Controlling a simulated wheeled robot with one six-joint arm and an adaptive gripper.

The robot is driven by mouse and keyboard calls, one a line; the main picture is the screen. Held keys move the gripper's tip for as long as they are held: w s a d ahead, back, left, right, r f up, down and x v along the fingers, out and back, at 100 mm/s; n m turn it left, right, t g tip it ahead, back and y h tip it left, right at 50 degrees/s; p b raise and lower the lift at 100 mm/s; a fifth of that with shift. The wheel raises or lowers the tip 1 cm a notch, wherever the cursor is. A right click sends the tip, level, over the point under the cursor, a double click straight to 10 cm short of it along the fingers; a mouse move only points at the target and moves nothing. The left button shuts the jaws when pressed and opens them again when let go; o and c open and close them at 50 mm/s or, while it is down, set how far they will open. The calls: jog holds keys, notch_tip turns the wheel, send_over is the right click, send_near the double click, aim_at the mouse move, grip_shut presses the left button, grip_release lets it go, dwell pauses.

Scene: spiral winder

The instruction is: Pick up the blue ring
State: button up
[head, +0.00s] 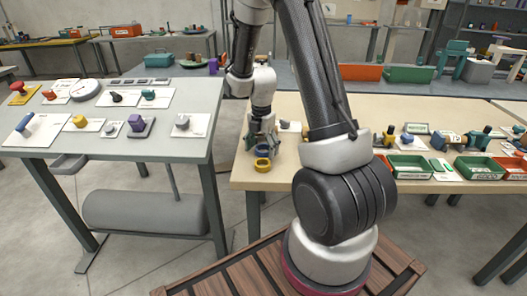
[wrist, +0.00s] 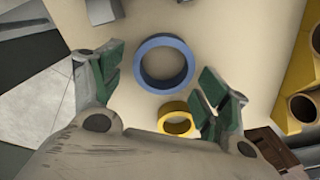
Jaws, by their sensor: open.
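The blue ring (wrist: 146,81) lies flat on the tan tabletop in the wrist view. My gripper (wrist: 160,95) is open above the table, with its green-padded fingers apart. The blue ring lies between and a little beyond the fingertips, and nothing is held. A smaller yellow ring (wrist: 167,124) lies just below the blue ring, close to the right finger. In the head view, my gripper (head: 262,142) points down near the left end of the tan table. The blue ring (head: 262,150) is partly hidden there behind the fingers, and the yellow ring (head: 263,164) lies nearer the front edge.
A yellow holder with round openings (wrist: 303,106) stands right of the rings in the wrist view. A grey table (head: 160,152) with knobs and panels stands left, across a gap. Green bins (head: 408,168) and orange bins sit on the tan table's right part.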

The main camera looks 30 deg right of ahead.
jog(key=c, duration=1.1)
jog(key=shift+c, duration=0.2)
jog(key=shift+r, duration=0.1)
